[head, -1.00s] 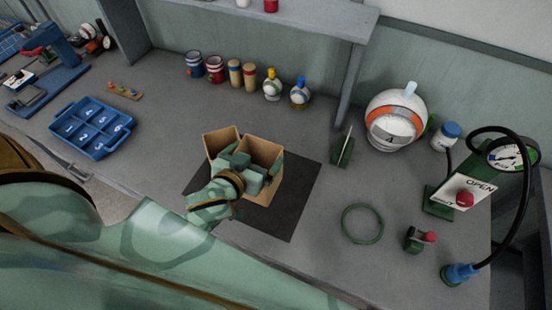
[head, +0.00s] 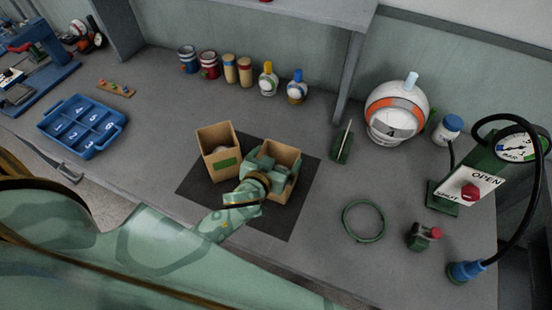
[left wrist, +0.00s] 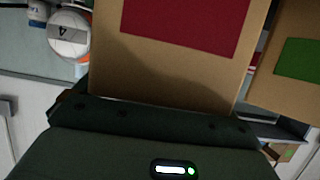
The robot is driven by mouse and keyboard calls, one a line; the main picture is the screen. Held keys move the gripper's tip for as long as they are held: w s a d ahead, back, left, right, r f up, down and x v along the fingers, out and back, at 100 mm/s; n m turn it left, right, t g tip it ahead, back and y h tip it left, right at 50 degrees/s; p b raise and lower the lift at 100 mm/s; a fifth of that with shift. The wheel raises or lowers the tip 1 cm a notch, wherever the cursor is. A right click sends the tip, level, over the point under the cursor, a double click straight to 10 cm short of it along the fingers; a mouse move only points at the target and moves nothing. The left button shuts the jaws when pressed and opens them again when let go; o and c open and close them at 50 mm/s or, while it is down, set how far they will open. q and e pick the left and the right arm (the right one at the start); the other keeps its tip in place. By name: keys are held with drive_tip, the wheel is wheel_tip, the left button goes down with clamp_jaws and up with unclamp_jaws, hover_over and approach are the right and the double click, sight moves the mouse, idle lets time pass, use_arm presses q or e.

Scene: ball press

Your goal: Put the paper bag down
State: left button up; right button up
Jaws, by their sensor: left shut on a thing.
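My left gripper (head: 266,172) is shut on an open-topped brown paper bag (head: 288,154) over the right part of the black mat (head: 262,225). In the left wrist view this bag (left wrist: 165,65) fills the middle and bears a red label. It looks upright; I cannot tell whether its base touches the mat. A second paper bag (head: 218,154) with a green label stands on the mat to the left, with a gap between the two. It also shows at the right of the left wrist view (left wrist: 270,95). My right gripper is not in view.
A green stand (head: 342,146) is near the mat's right corner. A blue tray (head: 83,127) lies left. Tins and bottles line the back.

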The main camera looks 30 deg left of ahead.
use_arm(q)
drive_tip(key=shift+f, duration=0.1)
drive_tip(key=o, duration=0.8)
drive_tip(key=shift+o, duration=0.2)
drive_tip(key=v, duration=1.2)
drive_tip(key=shift+p, duration=0.45)
drive_tip(key=shift+s, duration=0.1)
